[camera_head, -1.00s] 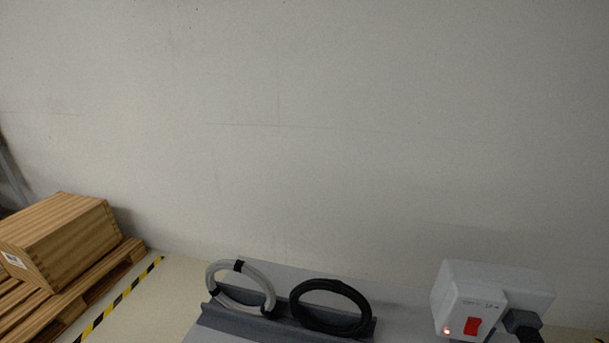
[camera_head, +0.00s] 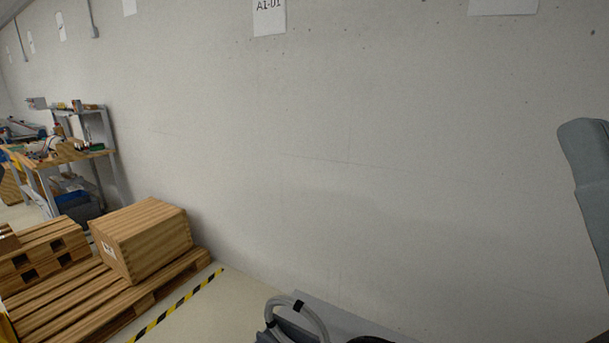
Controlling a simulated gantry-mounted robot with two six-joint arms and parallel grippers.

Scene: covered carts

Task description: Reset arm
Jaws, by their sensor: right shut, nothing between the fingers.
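My left gripper is not in view. A grey cable coil (camera_head: 313,316) stands in a dark holder (camera_head: 268,337) at the bottom edge. Only the top of a black coil (camera_head: 371,339) shows beside it.
The grey cart top (camera_head: 345,317) is mostly cut off below. A wooden crate (camera_head: 145,243) sits on a pallet (camera_head: 165,285) at the left, beside yellow-black floor tape (camera_head: 180,305). A cluttered workbench (camera_head: 75,155) stands farther back. The pale wall's middle is unobstructed.

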